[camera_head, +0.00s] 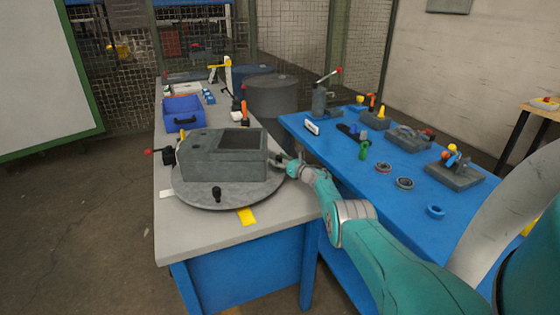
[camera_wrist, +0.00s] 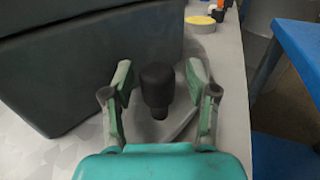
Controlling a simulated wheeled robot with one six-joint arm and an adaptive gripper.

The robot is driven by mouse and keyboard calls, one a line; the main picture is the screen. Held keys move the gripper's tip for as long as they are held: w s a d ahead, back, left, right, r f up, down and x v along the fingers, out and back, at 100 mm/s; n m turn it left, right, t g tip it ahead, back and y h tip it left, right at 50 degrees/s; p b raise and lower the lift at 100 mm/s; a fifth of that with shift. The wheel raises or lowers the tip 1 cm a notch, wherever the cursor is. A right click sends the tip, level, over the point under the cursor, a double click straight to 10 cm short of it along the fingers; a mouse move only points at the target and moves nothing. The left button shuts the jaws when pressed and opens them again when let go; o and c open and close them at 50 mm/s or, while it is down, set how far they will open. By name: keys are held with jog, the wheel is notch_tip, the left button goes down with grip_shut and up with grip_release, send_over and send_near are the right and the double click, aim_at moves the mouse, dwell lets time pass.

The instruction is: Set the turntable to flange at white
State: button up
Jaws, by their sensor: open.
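The turntable (camera_head: 228,196) is a round grey disc on the near end of the grey bench, with a dark grey box-shaped housing (camera_head: 215,165) on it. A black knob (camera_head: 217,194) stands on its front rim. A yellow marker (camera_head: 246,216) lies at the front edge and a white marker (camera_head: 166,193) at the left. My gripper (camera_head: 284,165) is at the turntable's right side. In the wrist view, its open fingers (camera_wrist: 160,92) stand on either side of another upright black knob (camera_wrist: 157,84). Contact is not clear. I cannot tell which housing side is the flange.
A black device with a red-tipped lever (camera_head: 149,151) is left of the turntable. A blue bin (camera_head: 183,112) stands behind. The blue table (camera_head: 345,160) at right carries fixtures, rings and small parts. A gap separates it from the bench.

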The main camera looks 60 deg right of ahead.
jog(key=shift+s+f, duration=0.1)
jog(key=shift+s, duration=0.05)
jog(key=shift+s, duration=0.35)
jog(key=v, duration=0.6)
jog(key=shift+s, duration=0.2)
jog(key=shift+a, duration=0.15)
